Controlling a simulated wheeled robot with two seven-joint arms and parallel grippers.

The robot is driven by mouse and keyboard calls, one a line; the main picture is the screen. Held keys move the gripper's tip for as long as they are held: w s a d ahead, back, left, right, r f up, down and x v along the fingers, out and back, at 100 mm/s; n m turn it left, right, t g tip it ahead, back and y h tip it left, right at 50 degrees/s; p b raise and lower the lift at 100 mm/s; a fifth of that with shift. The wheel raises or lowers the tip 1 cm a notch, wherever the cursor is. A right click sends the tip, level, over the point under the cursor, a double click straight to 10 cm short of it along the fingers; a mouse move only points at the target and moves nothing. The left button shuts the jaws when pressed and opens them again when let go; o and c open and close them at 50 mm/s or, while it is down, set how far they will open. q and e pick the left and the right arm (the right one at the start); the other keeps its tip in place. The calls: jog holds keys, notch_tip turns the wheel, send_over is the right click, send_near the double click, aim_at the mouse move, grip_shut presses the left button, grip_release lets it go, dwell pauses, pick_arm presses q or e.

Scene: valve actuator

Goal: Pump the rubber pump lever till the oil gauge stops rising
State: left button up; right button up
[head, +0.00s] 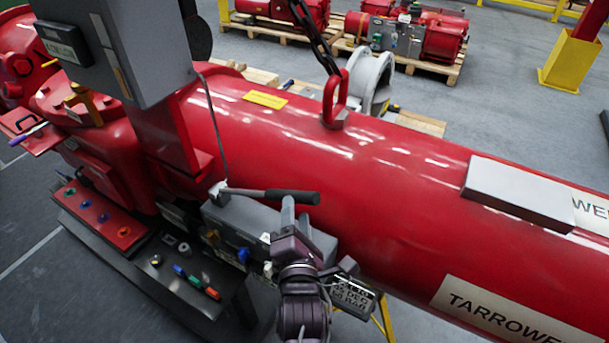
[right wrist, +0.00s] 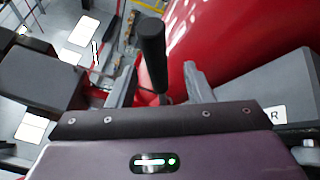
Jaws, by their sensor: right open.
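The pump lever (head: 292,197) is a metal rod with a black rubber grip. It points right from its pivot above a grey pump box (head: 240,222) on the red actuator. My right gripper (head: 295,212) is open just below the grip in the head view. In the right wrist view the black grip (right wrist: 152,50) stands between the two spread fingers (right wrist: 160,82), with a gap on each side. I cannot make out the oil gauge. My left gripper is not in view.
A large red cylinder (head: 400,185) with a lifting ring (head: 335,100) and hanging chain runs behind the lever. A grey control box (head: 130,45) stands at upper left. A red panel with coloured knobs (head: 100,217) is at lower left.

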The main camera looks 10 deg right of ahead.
aim_at(294, 191)
jog(key=w, duration=0.1)
jog(key=w+p, duration=0.1)
jog(key=w, duration=0.2)
jog(key=shift+w+a+r+p, duration=0.1)
jog(key=shift+a+r+p, duration=0.1)
jog(key=shift+r+p, duration=0.15)
jog(key=shift+w+d+f, duration=0.15)
jog(key=shift+w+f, duration=0.05)
jog(key=shift+w, duration=1.05)
jog(key=c, duration=0.9)
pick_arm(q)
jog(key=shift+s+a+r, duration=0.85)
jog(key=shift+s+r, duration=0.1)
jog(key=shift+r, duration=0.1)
pick_arm(e)
grip_shut()
